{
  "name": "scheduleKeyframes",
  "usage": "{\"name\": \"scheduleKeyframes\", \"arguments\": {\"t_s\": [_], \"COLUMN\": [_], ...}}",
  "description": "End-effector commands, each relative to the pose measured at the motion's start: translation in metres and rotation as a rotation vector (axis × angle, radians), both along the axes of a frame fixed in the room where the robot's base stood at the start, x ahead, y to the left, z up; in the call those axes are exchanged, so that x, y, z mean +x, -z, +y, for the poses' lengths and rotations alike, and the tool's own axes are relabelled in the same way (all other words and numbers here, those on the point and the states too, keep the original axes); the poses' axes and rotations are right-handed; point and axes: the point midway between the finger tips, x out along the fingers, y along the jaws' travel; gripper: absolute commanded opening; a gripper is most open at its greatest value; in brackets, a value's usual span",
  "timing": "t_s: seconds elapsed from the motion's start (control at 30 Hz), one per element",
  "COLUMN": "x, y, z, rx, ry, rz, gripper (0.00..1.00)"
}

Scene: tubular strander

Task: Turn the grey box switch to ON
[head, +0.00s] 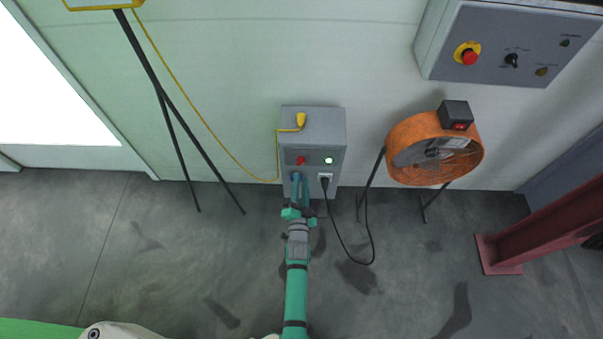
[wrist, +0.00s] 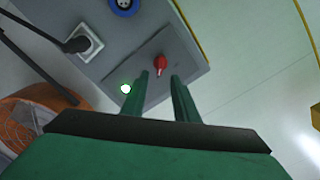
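The grey box (head: 314,128) stands against the wall, and its front panel fills much of the wrist view (wrist: 110,60). A red switch knob (head: 300,160) sits on a dark strip of that panel, beside a lit white-green lamp (head: 328,161). In the wrist view the red knob (wrist: 161,63) shows just beyond my fingertips, and the lamp (wrist: 126,89) is left of them. My gripper (head: 298,178) is in front of the box. In the wrist view its two fingers (wrist: 160,76) are apart with nothing visible between them. I cannot tell whether they touch the knob.
A black plug (head: 324,183) and its cable hang from the box's front. A yellow plug (head: 300,121) is on top. An orange fan (head: 436,148) stands to the right. A control cabinet (head: 512,45) with a red button hangs on the wall. Tripod legs (head: 175,110) stand left.

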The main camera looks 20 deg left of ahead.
Motion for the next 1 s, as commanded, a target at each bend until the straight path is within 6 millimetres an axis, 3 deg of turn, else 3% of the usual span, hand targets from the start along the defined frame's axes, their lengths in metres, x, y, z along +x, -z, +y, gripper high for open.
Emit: {"name": "scheduleKeyframes", "arguments": {"t_s": [0.1, 0.3, 1.0], "x": [-0.018, -0.035, -0.04], "y": [0.0, 0.0, 0.0], "z": [-0.005, -0.011, -0.014], "rx": [0.0, 0.0, -0.003], "ry": [0.0, 0.001, 0.004], "rz": [0.0, 0.001, 0.0], "gripper": [0.27, 0.27, 0.27]}}
